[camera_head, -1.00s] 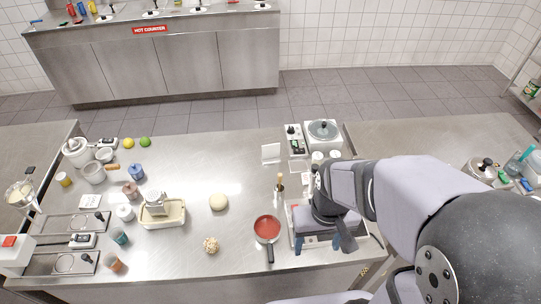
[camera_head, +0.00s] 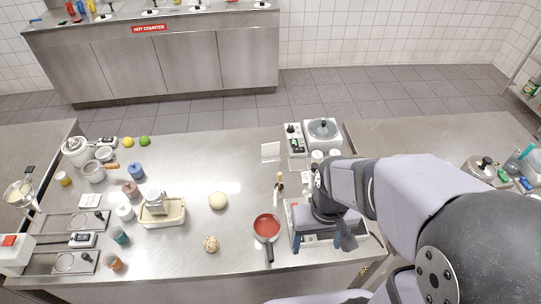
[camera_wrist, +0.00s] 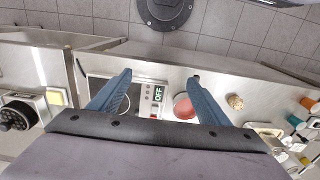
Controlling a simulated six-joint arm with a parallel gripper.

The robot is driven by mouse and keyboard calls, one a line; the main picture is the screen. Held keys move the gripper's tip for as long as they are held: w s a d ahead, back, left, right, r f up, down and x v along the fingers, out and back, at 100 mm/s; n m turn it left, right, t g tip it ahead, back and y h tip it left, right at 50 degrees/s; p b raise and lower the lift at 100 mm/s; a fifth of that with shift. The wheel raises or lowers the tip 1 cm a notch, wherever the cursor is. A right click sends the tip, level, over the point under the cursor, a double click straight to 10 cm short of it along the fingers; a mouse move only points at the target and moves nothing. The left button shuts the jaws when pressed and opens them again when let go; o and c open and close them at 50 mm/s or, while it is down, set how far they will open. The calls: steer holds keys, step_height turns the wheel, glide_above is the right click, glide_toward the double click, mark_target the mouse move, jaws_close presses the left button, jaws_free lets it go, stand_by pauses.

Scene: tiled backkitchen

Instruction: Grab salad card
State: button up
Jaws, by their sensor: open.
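No card with a readable salad label shows in either view. A small white upright card (camera_head: 270,152) stands near the back of the middle counter, left of the white appliance; any print on it is too small to read. My gripper (camera_head: 322,241) is at the counter's front right, over a flat device, well apart from that card. In the wrist view my gripper (camera_wrist: 159,80) has its two blue fingers spread wide, with nothing held between them. The device's panel (camera_wrist: 157,95) reading OFF shows between the fingers.
A red pan (camera_head: 266,227) lies just left of my gripper. A bottle (camera_head: 279,183) stands behind the pan. A white appliance with a round lid (camera_head: 322,131) is at the back right. The counter's centre (camera_head: 215,165) is mostly clear.

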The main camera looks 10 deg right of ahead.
step_height(320, 180, up, 5)
steer(key=w+d+f+m+t+h+b, duration=0.1)
steer(key=w+d+t+h+b, duration=0.15)
steer(key=w, duration=0.75)
steer(key=n+t+y+b, duration=0.1)
steer(key=t+y+b, duration=0.55)
steer(key=t, duration=0.35)
glide_above(272, 145)
steer(key=s, duration=0.3)
steer(key=shift+h, duration=0.3)
steer(key=f, duration=0.5)
steer(key=f+p, duration=0.1)
steer(key=f, duration=0.9)
steer(key=shift+w+d+f+p, duration=0.35)
steer(key=shift+w+f, duration=0.05)
steer(key=shift+w+a+f, duration=0.15)
steer(key=shift+w+f, duration=0.15)
steer(key=shift+w, duration=0.15)
